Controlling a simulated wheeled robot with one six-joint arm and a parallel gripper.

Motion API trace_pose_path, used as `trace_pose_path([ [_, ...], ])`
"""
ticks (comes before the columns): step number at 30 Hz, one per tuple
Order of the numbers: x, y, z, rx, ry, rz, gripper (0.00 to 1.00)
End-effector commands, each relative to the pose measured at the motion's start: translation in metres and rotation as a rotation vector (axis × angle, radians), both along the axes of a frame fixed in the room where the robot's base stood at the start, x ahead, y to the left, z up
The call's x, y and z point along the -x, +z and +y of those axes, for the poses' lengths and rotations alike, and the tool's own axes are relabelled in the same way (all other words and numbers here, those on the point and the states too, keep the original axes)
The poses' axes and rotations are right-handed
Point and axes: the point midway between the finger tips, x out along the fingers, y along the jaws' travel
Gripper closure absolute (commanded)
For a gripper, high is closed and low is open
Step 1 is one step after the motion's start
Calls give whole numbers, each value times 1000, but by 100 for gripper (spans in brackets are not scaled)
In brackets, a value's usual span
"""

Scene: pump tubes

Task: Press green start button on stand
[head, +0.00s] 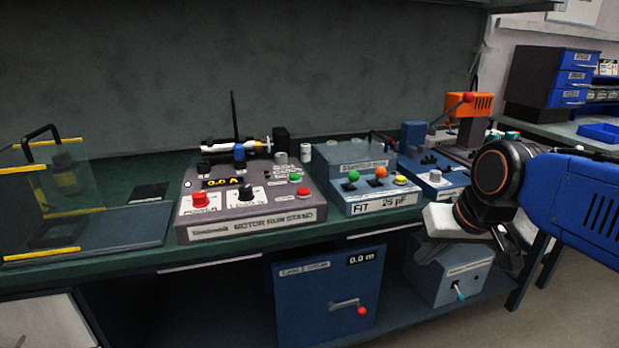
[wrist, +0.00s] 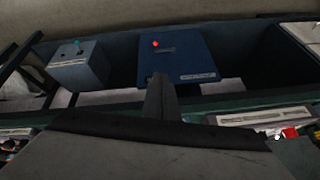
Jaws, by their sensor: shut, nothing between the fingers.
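The grey motor run stand (head: 250,212) sits on the bench, left of centre in the head view. Its green button (head: 295,177) is on the right of the top panel, just behind a red button (head: 303,191). A larger red button (head: 206,200) is at the left. My gripper (wrist: 160,85) is shut and empty in the wrist view. In the head view its pale body (head: 452,219) hangs at the bench's front edge, well right of the stand and apart from it. The stand's front label (wrist: 262,117) shows low right in the wrist view; the green button cannot be made out there.
A blue-grey box with coloured knobs (head: 375,203) stands between the stand and my arm. An orange press (head: 468,105) is behind my wrist. A clear guard (head: 65,190) is at the left. A blue crank box (head: 325,295) is under the bench.

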Motion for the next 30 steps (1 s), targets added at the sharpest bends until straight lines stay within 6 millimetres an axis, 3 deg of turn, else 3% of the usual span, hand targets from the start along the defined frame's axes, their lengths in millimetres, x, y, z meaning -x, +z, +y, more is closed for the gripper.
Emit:
trace_pose_path([
  [15, -133, 89, 95, -177, 77, -46, 100],
  [30, -251, 150, 213, -356, 150, -74, 100],
])
